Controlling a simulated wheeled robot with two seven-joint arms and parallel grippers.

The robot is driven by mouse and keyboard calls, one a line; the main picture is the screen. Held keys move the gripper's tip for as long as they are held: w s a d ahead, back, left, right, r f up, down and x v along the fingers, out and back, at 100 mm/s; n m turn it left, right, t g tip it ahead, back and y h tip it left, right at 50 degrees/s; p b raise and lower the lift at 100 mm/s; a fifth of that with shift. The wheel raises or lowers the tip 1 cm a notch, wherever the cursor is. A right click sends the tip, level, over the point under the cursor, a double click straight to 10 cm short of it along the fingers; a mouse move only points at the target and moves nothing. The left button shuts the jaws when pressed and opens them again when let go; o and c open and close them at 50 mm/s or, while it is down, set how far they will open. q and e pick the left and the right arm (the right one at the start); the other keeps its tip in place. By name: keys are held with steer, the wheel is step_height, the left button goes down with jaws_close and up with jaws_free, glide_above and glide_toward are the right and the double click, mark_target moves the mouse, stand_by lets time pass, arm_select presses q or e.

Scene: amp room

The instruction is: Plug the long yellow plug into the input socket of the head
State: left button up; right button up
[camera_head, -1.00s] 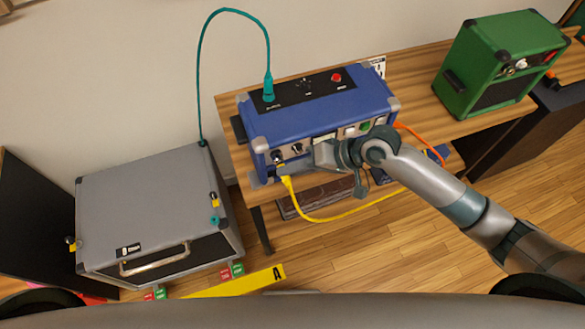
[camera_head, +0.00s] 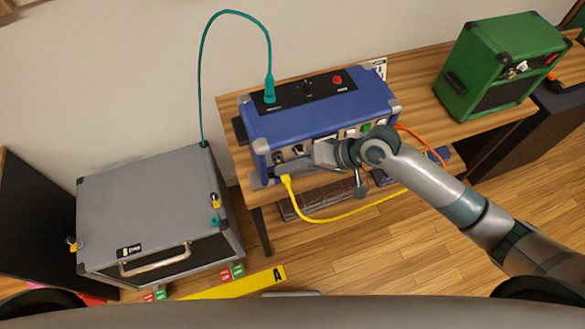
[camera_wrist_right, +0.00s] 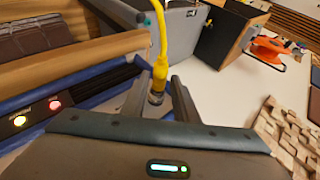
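I cannot tell whether the plug is seated; the input socket is hidden. My left gripper is out of view.
A teal cable's plug (camera_head: 269,92) stands in the head's top panel. A grey cabinet (camera_head: 145,205) is at left, a green amp (camera_head: 498,62) at right. An orange cable (camera_head: 420,140) hangs behind my right arm. Bare tabletop lies between the head and green amp.

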steer(key=shift+o, duration=0.7)
steer(key=b+v, duration=0.4)
steer(key=v, duration=1.3)
steer(key=shift+d+b, duration=0.15)
steer(key=shift+b, duration=0.15)
